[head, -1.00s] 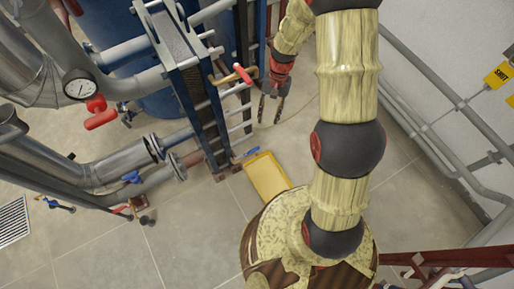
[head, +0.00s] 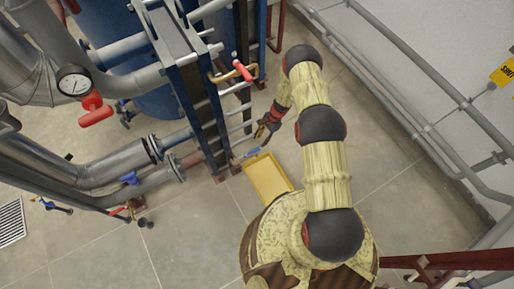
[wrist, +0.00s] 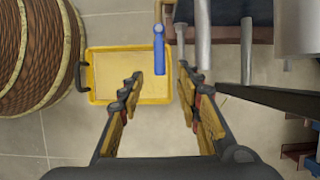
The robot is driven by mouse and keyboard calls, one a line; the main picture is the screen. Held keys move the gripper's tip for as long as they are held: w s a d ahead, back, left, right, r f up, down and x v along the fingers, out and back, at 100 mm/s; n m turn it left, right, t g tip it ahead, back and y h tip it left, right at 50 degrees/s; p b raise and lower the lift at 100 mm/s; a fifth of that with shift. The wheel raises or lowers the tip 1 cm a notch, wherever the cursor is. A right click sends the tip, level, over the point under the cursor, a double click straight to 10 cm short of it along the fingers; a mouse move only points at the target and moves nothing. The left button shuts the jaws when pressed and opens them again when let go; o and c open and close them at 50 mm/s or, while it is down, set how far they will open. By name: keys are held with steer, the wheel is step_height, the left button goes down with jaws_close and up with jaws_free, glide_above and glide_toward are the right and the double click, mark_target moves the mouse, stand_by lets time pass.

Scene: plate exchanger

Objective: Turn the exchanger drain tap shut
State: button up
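The drain tap has a blue lever handle (head: 250,153) at the foot of the plate exchanger (head: 195,90), above one end of a yellow tray. In the wrist view the blue lever (wrist: 159,50) hangs from a brass-coloured stem, points toward my gripper and lies over the tray. My gripper (wrist: 160,82) is open and empty, one finger on each side of the lever's line. The lever's near end appears just beyond the fingertips; I cannot tell the exact gap. In the head view my gripper (head: 266,131) is just above and right of the lever.
The yellow tray (head: 268,178) lies on the floor below the tap. A red-handled valve (head: 243,71) is higher on the exchanger. Steel rods (wrist: 204,35) stand right of the lever in the wrist view. Grey pipes (head: 430,110) run along the right wall.

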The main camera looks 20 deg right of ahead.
mark_target(256, 149)
steer(key=b+x, duration=0.2)
steer(key=x, duration=0.6)
steer(key=shift+d+b, duration=0.1)
steer(key=shift+b, duration=0.3)
steer(key=c, duration=0.4)
steer(key=shift+s, duration=0.1)
jaws_close()
